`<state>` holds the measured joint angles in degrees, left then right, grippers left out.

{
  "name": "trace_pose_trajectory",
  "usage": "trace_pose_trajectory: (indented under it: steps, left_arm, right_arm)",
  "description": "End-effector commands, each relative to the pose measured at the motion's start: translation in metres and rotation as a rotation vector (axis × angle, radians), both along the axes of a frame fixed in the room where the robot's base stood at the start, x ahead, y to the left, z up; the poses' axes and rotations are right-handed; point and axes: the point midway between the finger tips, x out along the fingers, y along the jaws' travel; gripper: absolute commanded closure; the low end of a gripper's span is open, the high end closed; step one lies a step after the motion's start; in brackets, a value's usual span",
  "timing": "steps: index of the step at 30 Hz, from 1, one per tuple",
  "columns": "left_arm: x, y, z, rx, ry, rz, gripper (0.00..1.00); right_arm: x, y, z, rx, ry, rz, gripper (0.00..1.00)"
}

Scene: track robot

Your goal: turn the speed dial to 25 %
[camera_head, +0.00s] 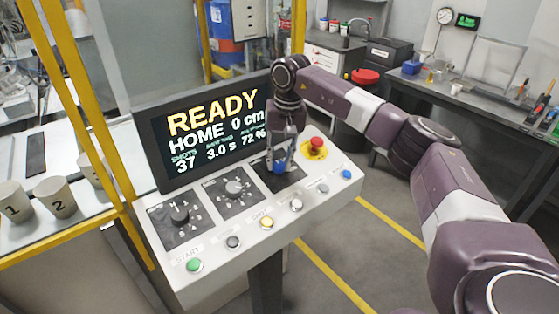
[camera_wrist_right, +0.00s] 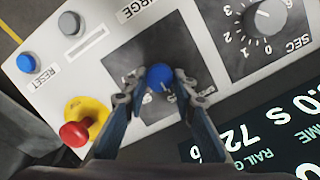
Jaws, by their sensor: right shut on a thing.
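The speed dial (camera_wrist_right: 159,78) is a round blue knob on a dark square plate (camera_wrist_right: 130,57) of the control panel; its scale marks are partly covered by the fingers. My right gripper (camera_wrist_right: 161,80) points down at the panel with its two fingers shut on the blue knob from both sides. In the head view my right gripper (camera_head: 281,166) hides most of the knob and its plate. The screen (camera_head: 214,130) reads READY, HOME 0 cm, 37 shots, 3.0 s and 72 %. My left gripper is not in view.
Two black and grey dials (camera_head: 180,215) (camera_head: 234,188) sit left of the gripper. A red emergency button (camera_head: 317,143) on yellow stands close on the right. Several push buttons line the panel's front, including green START (camera_head: 194,265). Yellow frame posts (camera_head: 75,110) rise at left.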

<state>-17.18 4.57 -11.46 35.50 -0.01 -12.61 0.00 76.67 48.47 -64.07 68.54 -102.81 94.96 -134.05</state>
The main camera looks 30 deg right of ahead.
Motion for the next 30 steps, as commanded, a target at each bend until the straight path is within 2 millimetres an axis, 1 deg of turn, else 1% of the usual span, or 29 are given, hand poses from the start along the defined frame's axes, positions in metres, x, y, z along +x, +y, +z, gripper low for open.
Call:
trace_pose_trajectory:
  steps: [1,3,4,8,16,20,23,30]
  left_arm:
    - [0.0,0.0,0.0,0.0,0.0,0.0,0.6]
    - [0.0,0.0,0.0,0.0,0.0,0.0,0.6]
    - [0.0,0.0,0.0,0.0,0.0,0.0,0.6]
    - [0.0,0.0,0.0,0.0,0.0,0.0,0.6]
    - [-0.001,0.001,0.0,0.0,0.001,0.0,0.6]
    - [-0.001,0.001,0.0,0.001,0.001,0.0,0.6]
    - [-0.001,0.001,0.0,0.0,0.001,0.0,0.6]
    - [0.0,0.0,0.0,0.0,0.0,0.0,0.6]
  right_arm:
    - [0.002,-0.001,0.004,0.0,-0.01,-0.003,0.99]
    - [0.002,-0.001,0.004,0.0,-0.01,-0.003,0.99]
    - [0.002,-0.001,0.004,0.0,-0.01,-0.004,0.72]
    - [0.002,-0.001,0.003,0.0,-0.008,-0.002,0.58]
    - [0.001,0.0,0.002,0.0,-0.003,-0.002,0.57]
    - [0.0,-0.001,0.011,0.001,-0.005,-0.002,0.57]
    - [-0.001,-0.002,0.027,0.001,-0.007,-0.002,0.57]
    - [-0.006,-0.005,0.079,0.001,-0.008,-0.002,0.57]
